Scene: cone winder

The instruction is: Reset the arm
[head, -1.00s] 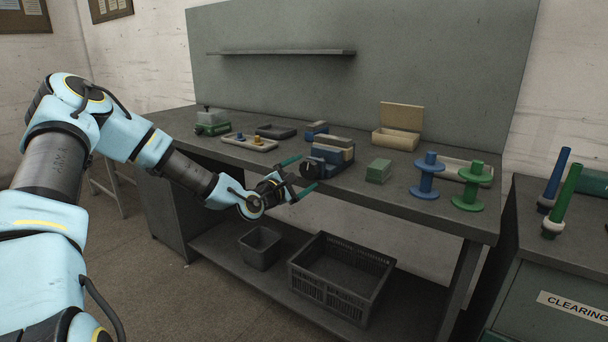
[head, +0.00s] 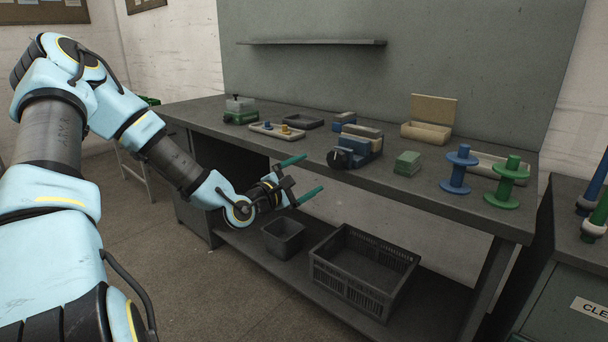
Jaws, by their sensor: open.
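My gripper (head: 308,178) is open and empty, with its two green fingers apart. It is in front of the workbench (head: 420,193), near its front edge, and points to the right. My light-blue arm reaches in from the left of the head view. No thing is between the fingers. The blue and beige block-shaped device (head: 358,147) with a dark round knob stands on the bench behind and to the right of the fingers, apart from them.
On the bench are a green block stack (head: 407,163), a blue spool (head: 459,169), a green spool (head: 507,182), an open beige box (head: 427,132) and a small tray (head: 277,132). A dark crate (head: 364,273) and a bin (head: 283,237) sit on the lower shelf.

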